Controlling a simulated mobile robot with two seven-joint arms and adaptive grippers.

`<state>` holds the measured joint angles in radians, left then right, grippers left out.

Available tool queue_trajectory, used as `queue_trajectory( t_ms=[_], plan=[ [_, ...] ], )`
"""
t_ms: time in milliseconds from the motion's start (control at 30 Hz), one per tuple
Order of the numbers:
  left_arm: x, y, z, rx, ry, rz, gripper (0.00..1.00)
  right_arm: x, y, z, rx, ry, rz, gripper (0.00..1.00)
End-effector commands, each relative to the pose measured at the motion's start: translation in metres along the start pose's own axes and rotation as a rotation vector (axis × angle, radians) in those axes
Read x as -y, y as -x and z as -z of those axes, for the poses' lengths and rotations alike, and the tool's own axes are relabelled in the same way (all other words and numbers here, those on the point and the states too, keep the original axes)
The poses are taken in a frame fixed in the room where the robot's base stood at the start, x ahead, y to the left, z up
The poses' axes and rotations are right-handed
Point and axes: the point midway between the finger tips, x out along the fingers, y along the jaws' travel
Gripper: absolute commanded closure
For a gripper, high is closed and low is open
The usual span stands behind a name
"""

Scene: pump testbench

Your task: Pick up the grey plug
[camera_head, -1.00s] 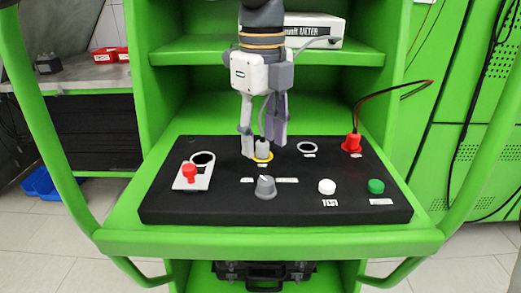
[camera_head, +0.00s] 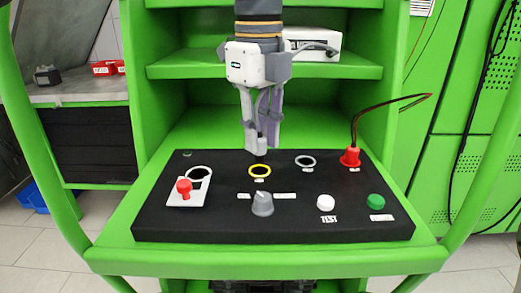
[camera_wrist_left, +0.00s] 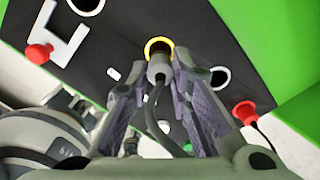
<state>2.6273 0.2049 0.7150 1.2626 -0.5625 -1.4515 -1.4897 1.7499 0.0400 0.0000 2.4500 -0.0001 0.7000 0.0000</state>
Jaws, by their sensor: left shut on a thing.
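My left gripper (camera_head: 261,147) points down and is shut on the grey plug (camera_head: 262,143), holding it above and just behind the yellow-ringed socket (camera_head: 260,171), apart from it. The socket's dark hole is now open to view. In the left wrist view the grey plug (camera_wrist_left: 158,67) sits between the fingers of the left gripper (camera_wrist_left: 165,84), with its grey cable (camera_wrist_left: 158,110) running back towards the wrist. The fingers partly hide the plug in the head view. My right gripper is not in view.
The black panel (camera_head: 190,222) bears a red knob (camera_head: 184,188) on a white plate, a grey dial (camera_head: 262,204), a white button (camera_head: 326,202), a green button (camera_head: 376,201), a white-ringed hole (camera_head: 305,161) and a red plug (camera_head: 351,157). A green shelf (camera_head: 185,70) stands behind.

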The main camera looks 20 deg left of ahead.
Motion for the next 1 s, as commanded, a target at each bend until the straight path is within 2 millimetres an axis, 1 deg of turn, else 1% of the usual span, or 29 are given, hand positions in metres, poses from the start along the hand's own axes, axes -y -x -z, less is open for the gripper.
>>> queue_trajectory(
  t_ms=[33, 133, 200, 300, 400, 500, 667, 1000],
  plan=[
    [-0.012, 0.013, 0.001, 0.002, 0.001, 0.002, 1.00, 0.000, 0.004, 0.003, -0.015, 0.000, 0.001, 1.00],
    [-0.036, 0.044, 0.003, 0.004, 0.001, 0.009, 1.00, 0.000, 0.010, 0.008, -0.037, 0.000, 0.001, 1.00],
    [-0.053, 0.063, 0.005, 0.002, 0.001, 0.005, 1.00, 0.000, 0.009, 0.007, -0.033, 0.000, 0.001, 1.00],
    [-0.086, 0.074, 0.007, 0.000, 0.000, 0.002, 1.00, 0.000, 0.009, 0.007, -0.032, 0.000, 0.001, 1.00],
    [-0.111, 0.084, 0.009, -0.004, 0.000, -0.001, 1.00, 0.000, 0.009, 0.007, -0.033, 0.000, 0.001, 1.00],
    [-0.126, 0.089, 0.011, -0.010, -0.004, -0.004, 1.00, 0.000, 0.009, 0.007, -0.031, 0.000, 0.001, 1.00],
    [-0.138, 0.095, 0.012, -0.004, -0.001, -0.005, 1.00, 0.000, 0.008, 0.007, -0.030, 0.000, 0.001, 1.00],
    [-0.138, 0.095, 0.012, -0.002, 0.000, -0.005, 1.00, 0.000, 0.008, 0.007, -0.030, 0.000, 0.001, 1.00]
  ],
)
